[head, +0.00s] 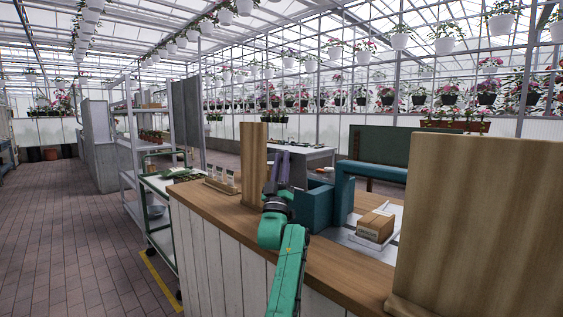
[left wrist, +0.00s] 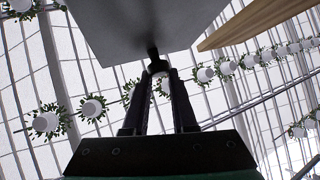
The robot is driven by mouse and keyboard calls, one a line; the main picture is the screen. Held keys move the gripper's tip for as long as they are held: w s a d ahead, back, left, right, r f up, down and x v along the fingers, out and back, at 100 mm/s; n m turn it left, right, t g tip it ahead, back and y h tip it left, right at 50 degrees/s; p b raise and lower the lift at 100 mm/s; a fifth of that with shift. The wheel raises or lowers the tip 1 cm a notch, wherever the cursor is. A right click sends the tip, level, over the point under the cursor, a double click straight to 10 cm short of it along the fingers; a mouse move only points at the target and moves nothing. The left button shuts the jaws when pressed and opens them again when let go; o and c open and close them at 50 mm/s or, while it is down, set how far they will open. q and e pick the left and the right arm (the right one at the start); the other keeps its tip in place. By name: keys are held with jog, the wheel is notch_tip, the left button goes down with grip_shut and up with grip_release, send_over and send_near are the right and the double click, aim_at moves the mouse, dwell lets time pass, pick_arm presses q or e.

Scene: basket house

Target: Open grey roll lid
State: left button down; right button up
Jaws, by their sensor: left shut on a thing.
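In the left wrist view a flat grey panel (left wrist: 150,22), which looks like the grey roll lid, fills the top middle. A short dark knob (left wrist: 152,50) sticks out from its edge. My left gripper (left wrist: 157,72) is shut on this knob, with its two dark fingers close together around it. In the head view my left gripper (head: 276,187) is small and partly hidden by my teal arm, above the wooden counter. I cannot clearly make out the lid there. My right gripper is not in view.
An upright wooden panel (head: 253,165) stands just left of my gripper. A teal box (head: 313,203) and a cardboard box (head: 375,226) are to its right. A large wooden panel (head: 478,220) blocks the right side. The tiled floor (head: 75,235) at left is open.

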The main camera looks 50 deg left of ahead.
pick_arm(q)
jog(key=shift+w+f+h, duration=0.2)
jog(key=shift+f+h, duration=0.1)
jog(key=shift+f, duration=0.05)
dwell(0.5)
jog(key=c, duration=0.8)
grip_release()
jog(key=shift+c, duration=0.2)
jog(key=shift+o, duration=1.1)
jog(key=shift+w+a+f, duration=0.15)
jog(key=shift+a, duration=0.05)
jog(key=s+d+f+b, duration=0.1)
jog(key=s+d+f, duration=0.1)
jog(key=s+d, duration=0.6)
jog(key=s, duration=0.3)
jog(key=shift+b, duration=0.35)
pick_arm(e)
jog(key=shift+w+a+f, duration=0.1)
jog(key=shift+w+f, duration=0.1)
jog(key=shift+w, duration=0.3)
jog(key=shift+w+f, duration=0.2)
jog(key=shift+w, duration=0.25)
pick_arm(q)
jog(key=shift+s+d+f, duration=0.1)
